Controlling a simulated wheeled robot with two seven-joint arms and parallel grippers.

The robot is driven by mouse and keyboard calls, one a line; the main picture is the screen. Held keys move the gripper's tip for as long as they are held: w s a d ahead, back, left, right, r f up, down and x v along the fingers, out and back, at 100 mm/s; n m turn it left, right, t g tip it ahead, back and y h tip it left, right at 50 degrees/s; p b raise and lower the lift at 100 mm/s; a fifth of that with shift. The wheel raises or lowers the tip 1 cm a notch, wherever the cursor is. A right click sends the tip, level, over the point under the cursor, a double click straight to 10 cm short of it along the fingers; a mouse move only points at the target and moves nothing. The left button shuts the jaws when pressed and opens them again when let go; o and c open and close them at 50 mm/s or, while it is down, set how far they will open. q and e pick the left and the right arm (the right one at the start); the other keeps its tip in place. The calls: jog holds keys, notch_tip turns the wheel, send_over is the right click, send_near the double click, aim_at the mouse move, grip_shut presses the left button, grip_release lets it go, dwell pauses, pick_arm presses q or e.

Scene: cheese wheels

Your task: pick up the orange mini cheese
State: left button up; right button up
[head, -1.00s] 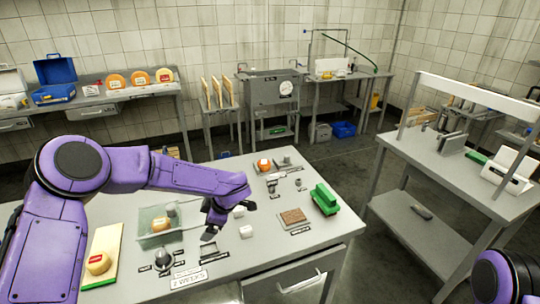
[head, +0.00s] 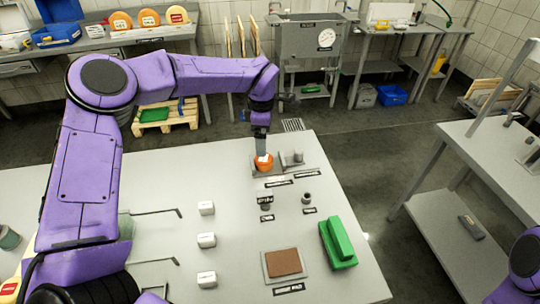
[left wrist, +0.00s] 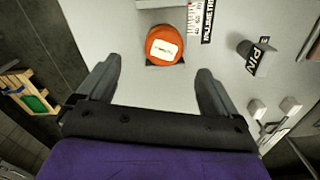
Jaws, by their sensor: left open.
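The orange mini cheese (head: 263,162) is a small round wheel with a white label, on a grey plate near the far edge of the table. It also shows in the left wrist view (left wrist: 165,46), beyond and between my fingertips. My left gripper (head: 262,145) hangs above it in the head view. In the left wrist view my left gripper (left wrist: 158,85) is open and empty, its two fingers apart, with the cheese not between them. Only part of my right arm shows at the lower right of the head view; its gripper is out of frame.
A small grey metal piece (head: 298,157) stands right beside the cheese. A ruler strip (left wrist: 195,22) lies near it. Several white blocks (head: 206,240), a brown pad (head: 284,263) and a green block (head: 338,243) are on the table. The table's middle is mostly clear.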

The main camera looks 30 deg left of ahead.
aim_at(264, 162)
pick_arm(q)
jog(key=shift+s+f, duration=0.65)
jog(key=shift+f, duration=0.25)
jog(key=f, duration=0.2)
jog(key=f+p, duration=0.1)
jog(key=w+f+p, duration=0.1)
jog(key=f, duration=0.1)
jog(key=shift+d+f, duration=0.25)
jog(key=shift+f, duration=0.15)
jog(key=shift+s, duration=0.2)
jog(key=shift+c, duration=0.2)
pick_arm(e)
jog(key=r, duration=0.3)
jog(key=shift+s, duration=0.4)
pick_arm(q)
jog(key=shift+w, duration=0.1)
jog(key=c, duration=1.2)
jog(key=shift+o, duration=0.2)
pick_arm(e)
jog(key=shift+f, duration=0.1)
